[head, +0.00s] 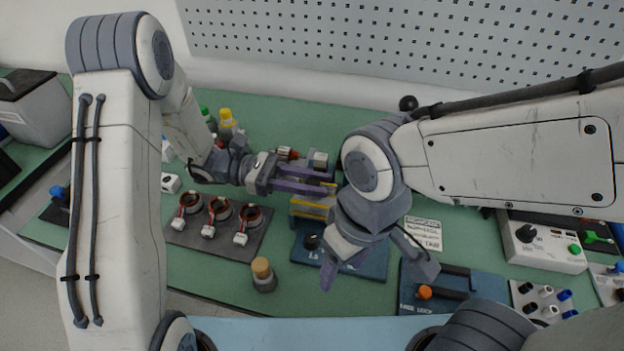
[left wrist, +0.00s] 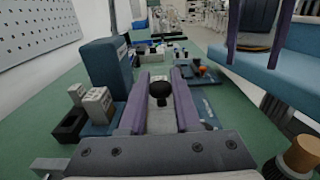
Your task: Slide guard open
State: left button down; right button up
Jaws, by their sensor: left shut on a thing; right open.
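My left gripper (head: 332,184) reaches right over the blue-based test fixture (head: 374,268) in the head view. In the left wrist view, its two purple fingers stand on either side of a round black knob (left wrist: 160,89). The gripper is shut on this knob part, with a pale grey piece below it. A yellow-edged part (head: 312,207), perhaps the guard, shows just in front of the fingers. My right arm hides much of the fixture, so I cannot tell how far the guard is open. My right gripper (head: 329,273) hangs over the fixture, open and empty.
A dark tray (head: 222,246) with several copper-wound stators lies left. A wooden-topped stamp (head: 263,274) stands in front. A blue plate with an orange knob (head: 425,292) and a white control box (head: 543,246) lie right. A tall blue block (left wrist: 105,75) stands left of my left fingers.

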pick_arm(q)
jog(key=shift+w+a, duration=0.2)
jog(key=shift+a, duration=0.15)
pick_arm(e)
jog(key=shift+a+r, duration=0.1)
jog(key=shift+a, duration=0.1)
pick_arm(q)
jog(key=c, duration=0.9)
grip_release()
jog(key=o, duration=0.3)
jog(key=shift+a, duration=0.2)
jog(key=shift+d, duration=0.15)
pick_arm(e)
jog(key=shift+a, duration=0.1)
pick_arm(q)
jog(key=v, duration=1)
jog(key=shift+a+b, duration=0.25)
jog(key=shift+b, duration=0.2)
pick_arm(e)
jog(key=shift+f, duration=0.45)
